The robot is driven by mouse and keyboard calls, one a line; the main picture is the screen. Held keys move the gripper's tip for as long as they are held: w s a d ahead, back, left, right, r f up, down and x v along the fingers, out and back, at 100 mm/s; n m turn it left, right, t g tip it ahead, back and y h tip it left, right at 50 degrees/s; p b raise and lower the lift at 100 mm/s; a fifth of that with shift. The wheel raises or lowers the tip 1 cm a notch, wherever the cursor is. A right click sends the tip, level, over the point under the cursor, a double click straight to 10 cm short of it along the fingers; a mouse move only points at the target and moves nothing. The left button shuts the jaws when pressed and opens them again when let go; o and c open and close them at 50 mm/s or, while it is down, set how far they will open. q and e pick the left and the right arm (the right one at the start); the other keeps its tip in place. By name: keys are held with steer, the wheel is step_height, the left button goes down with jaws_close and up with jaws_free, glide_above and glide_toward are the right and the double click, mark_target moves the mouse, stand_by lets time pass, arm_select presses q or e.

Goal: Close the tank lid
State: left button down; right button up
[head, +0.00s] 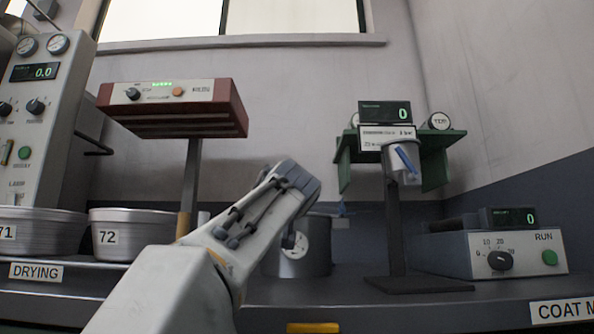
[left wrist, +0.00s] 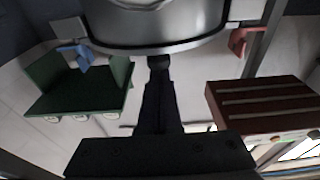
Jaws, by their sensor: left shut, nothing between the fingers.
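The tank (head: 318,256), a grey metal cylinder, stands on the bench at the centre of the head view, partly hidden behind my left arm. In the left wrist view its curved metal wall and rim (left wrist: 150,45) fill the top, with a blue clip (left wrist: 75,55) on the left and a red clip (left wrist: 240,42) on the right. I cannot tell the lid apart from the tank or see how far it is open. My left gripper (left wrist: 159,62) is shut and empty, its dark fingertips close to the rim; contact is unclear. My right gripper is not in view.
A control box (head: 495,252) sits farther right.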

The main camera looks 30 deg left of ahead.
arm_select(q)
steer(key=shift+w+f, duration=0.25)
steer(key=shift+f, duration=0.15)
steer(key=r+p, duration=0.2)
steer(key=r, duration=0.1)
steer(key=r+p, duration=0.1)
steer(key=shift+s+r+p, duration=0.15)
steer(key=shift+s+p, duration=0.1)
steer(key=shift+p, duration=0.05)
steer(key=shift+s+d+r, duration=0.1)
steer(key=shift+s+r, duration=0.05)
steer(key=shift+r, duration=0.2)
steer(key=s+d+f+b, duration=0.3)
steer(key=s+d+f, duration=0.1)
steer(key=s, duration=0.4)
steer(key=shift+s, duration=0.2)
